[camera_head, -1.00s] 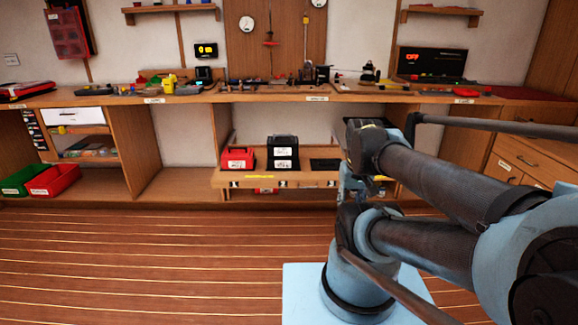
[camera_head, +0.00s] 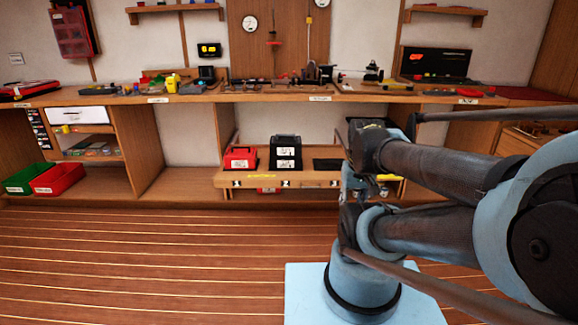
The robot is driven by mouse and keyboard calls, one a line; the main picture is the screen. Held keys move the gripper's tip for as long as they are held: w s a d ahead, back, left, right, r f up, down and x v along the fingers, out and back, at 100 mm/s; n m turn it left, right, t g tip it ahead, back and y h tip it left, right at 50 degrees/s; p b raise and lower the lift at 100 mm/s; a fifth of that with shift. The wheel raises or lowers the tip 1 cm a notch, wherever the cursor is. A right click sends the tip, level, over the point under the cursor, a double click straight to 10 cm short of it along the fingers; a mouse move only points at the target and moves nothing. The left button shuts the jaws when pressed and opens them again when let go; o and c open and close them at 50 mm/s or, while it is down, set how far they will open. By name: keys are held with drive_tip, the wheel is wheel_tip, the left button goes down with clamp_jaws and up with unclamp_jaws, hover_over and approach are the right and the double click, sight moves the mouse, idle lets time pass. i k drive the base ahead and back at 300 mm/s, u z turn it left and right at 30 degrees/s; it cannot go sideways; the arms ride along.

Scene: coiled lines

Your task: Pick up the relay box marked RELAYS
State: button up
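A black box with two white labels (camera_head: 285,152) stands upright on the low pull-out shelf (camera_head: 208,182) under the bench. A smaller red box with a white label (camera_head: 240,159) stands just left of it. The label print is too small to read, so I cannot tell which box is marked RELAYS. My arm reaches in from the right. Its far end (camera_head: 354,183) hangs in front of the shelf's right part, right of both boxes and apart from them in the picture. I cannot make out gripper fingers there.
A flat dark item (camera_head: 327,164) lies right of the black box; my arm hides what is beyond. The bench top (camera_head: 318,98) above carries many small items. Green (camera_head: 25,178) and red (camera_head: 57,179) bins sit at the lower left. The plank floor (camera_head: 140,260) in front is clear.

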sight(280, 144)
drive_tip(key=z, duration=0.15)
drive_tip(key=i, duration=1.5)
drive_tip(key=z, duration=0.3)
